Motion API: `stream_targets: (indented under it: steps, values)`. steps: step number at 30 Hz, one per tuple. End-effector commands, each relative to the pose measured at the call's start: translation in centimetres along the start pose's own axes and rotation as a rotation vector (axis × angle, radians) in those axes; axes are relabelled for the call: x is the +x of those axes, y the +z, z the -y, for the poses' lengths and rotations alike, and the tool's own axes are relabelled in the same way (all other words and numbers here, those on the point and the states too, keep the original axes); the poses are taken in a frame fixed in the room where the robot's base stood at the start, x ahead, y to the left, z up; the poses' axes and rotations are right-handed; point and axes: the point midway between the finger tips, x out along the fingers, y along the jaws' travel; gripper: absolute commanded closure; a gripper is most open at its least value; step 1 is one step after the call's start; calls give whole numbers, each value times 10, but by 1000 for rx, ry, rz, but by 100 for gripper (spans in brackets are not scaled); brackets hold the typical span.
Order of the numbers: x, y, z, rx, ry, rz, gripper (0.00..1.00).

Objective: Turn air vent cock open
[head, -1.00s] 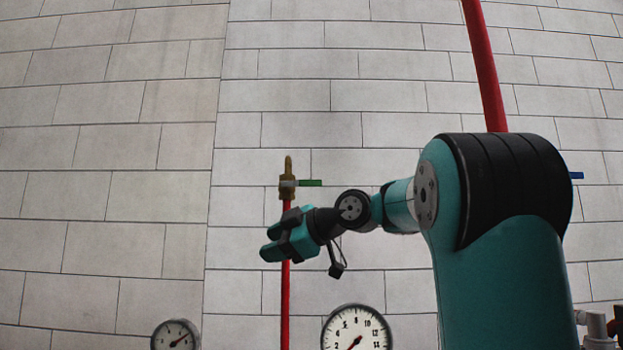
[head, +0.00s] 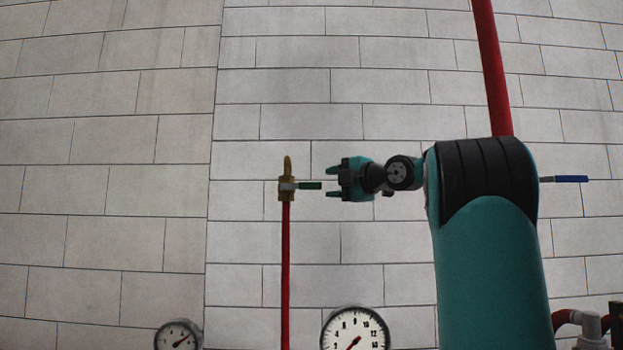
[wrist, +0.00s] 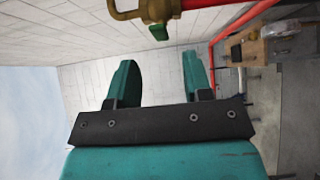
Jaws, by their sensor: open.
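The air vent cock is a brass valve (head: 286,188) on top of a thin red vertical pipe (head: 285,270), left of centre in the head view. Its green-tipped lever (head: 309,186) points right, level. My gripper (head: 331,181) is just right of the lever tip at about its height, jaws open and pointing left. In the head view the lever tip appears close to the jaw opening, with no visible contact. In the wrist view the brass valve (wrist: 157,10) and the green lever end (wrist: 159,32) show at the top, beyond the open fingers (wrist: 158,80), with nothing between them.
Two round gauges, a large one (head: 355,330) and a small one (head: 178,335), stand low in the head view. A thick red pipe (head: 491,70) and a blue lever (head: 570,179) are at the right. A pale block wall (head: 110,130) is behind.

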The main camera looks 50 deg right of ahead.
Motion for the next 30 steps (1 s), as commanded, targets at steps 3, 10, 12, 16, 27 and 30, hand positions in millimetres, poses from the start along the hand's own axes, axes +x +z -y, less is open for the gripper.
stream_targets:
  steps: [3,10,12,16,27,30]
  values:
    - [29,-1,-5,3,-1,-5,54]
    - [66,0,-3,3,-1,-1,54]
    - [72,0,-2,2,0,-1,54]
    - [78,0,-1,1,0,0,54]
    - [79,0,0,1,0,1,77]
    - [79,0,0,1,0,1,100]
